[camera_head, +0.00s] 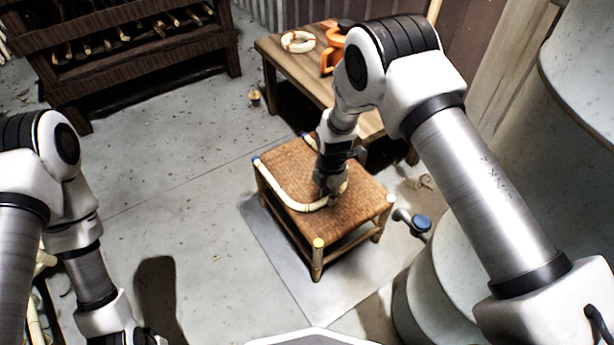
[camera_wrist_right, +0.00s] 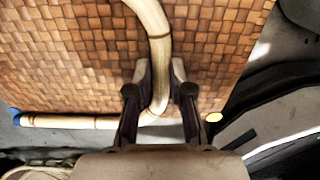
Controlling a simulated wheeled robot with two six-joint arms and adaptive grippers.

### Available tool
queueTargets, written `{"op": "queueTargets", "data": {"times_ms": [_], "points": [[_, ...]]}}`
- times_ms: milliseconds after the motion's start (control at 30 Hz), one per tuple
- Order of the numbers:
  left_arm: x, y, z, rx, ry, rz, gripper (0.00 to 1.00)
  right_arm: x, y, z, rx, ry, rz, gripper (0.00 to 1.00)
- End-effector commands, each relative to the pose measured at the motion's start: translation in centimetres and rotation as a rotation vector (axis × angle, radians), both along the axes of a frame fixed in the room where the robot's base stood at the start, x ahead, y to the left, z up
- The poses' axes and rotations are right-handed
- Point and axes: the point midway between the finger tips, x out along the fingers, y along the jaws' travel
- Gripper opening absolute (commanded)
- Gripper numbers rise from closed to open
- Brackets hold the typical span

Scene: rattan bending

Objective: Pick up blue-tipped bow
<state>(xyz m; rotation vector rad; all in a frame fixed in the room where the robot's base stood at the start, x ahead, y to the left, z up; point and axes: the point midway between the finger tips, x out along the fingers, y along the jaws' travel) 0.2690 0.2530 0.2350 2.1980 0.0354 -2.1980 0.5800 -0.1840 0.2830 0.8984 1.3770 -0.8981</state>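The pale rattan bow (camera_head: 285,198) lies across a square woven stool (camera_head: 290,165); its blue tip (camera_head: 256,160) is at the seat's far left corner. In the right wrist view the bow (camera_wrist_right: 152,22) bends between my right gripper's fingers and runs left to the blue tip (camera_wrist_right: 16,116). My right gripper (camera_head: 329,192) points down over the seat. Its fingers (camera_wrist_right: 161,85) are close together on both sides of the bow and look shut on it. The far end of the bow is partly hidden by the gripper. My left arm is at the lower left, its fingers out of frame.
A wooden bench (camera_head: 283,57) with a white ring (camera_head: 298,41) and an orange clamp (camera_head: 330,62) stands behind the stool. A dark rack (camera_head: 130,75) is at the back left. Pale rounded drums stand at the right. The floor left of the stool is mostly clear.

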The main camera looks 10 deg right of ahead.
Motion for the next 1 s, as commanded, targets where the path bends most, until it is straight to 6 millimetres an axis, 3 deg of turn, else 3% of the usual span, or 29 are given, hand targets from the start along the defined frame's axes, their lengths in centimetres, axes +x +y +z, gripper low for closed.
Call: {"op": "queueTargets", "data": {"times_ms": [367, 633, 1000], "points": [[0.0, 0.0, 0.5, 0.000, 0.000, 0.000, 0.40, 0.0, 0.0, 0.6, 0.000, 0.000, 0.000, 0.00], [0.0, 0.0, 3.3, 0.000, 0.000, 0.000, 0.40, 0.0, 0.0, 4.3, 0.000, -0.001, -0.001, 0.00], [0.0, 0.0, 7.3, 0.000, 0.000, 0.000, 0.40, -3.6, 8.3, 5.0, -0.002, 0.002, 0.006, 0.00]]}}
